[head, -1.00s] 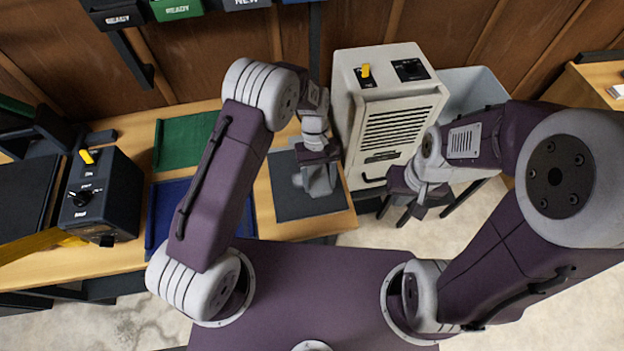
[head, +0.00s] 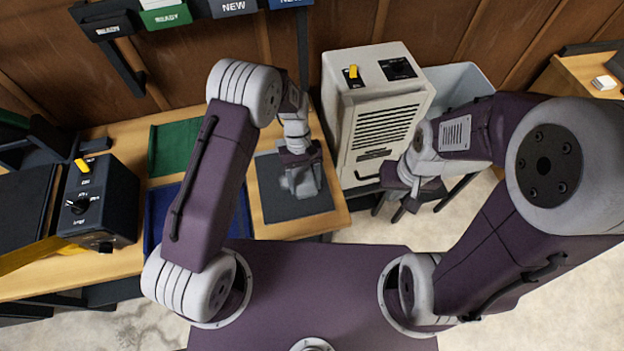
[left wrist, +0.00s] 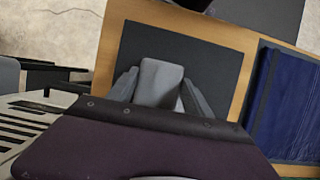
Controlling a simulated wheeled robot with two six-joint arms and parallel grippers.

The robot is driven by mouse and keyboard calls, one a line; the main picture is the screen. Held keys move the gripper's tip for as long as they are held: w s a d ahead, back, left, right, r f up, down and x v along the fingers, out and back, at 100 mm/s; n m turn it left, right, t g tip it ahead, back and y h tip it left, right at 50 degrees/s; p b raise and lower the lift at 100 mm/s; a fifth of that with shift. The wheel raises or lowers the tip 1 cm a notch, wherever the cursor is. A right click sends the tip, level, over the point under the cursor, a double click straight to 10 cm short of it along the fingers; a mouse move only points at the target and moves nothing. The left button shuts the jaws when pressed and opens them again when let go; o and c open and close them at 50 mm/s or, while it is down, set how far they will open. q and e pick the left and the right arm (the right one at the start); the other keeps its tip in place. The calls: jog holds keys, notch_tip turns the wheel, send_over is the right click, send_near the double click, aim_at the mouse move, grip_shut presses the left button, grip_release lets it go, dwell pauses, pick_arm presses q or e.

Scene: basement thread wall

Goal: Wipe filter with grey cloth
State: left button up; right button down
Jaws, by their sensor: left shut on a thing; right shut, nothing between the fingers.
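My left gripper (head: 302,190) is low over the dark grey mat (head: 268,208) on the wooden bench. It is shut on a light grey thing, which the left wrist view shows between the fingers (left wrist: 158,85); it looks like the grey cloth. The fingers hide part of it, and I cannot tell whether it touches the mat. I cannot make out a separate filter; the beige cabinet (head: 385,128) with a slotted grille stands right of the bench. My right gripper (head: 402,208) is shut and empty in front of the cabinet's lower right side.
A green mat (head: 172,148) and a blue mat (head: 160,205) lie left of the grey mat. A black box (head: 105,205) with a yellow switch stands further left. A grey bin (head: 455,85) is behind my right arm. Labelled bins (head: 165,17) hang above the bench.

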aim_at(285, 196)
pick_arm(q)
jog(key=shift+s+a+r+p, duration=0.1)
jog(key=shift+s+a+p, duration=0.2)
jog(key=shift+a, duration=0.5)
jog(key=shift+s+a+p, duration=0.15)
jog(key=shift+a+p, duration=0.15)
jog(key=shift+a, duration=0.8)
jog(key=shift+s+a, duration=0.2)
jog(key=shift+a, duration=0.4)
jog(key=shift+s+a+f+p, duration=0.1)
jog(key=shift+s+a+p, duration=0.1)
jog(key=shift+a, duration=0.15)
jog(key=shift+s+a+f+p, duration=0.1)
jog(key=shift+a+p, duration=0.05)
jog(key=shift+a, duration=0.2)
jog(key=shift+w, duration=0.1)
jog(key=shift+d, duration=0.1)
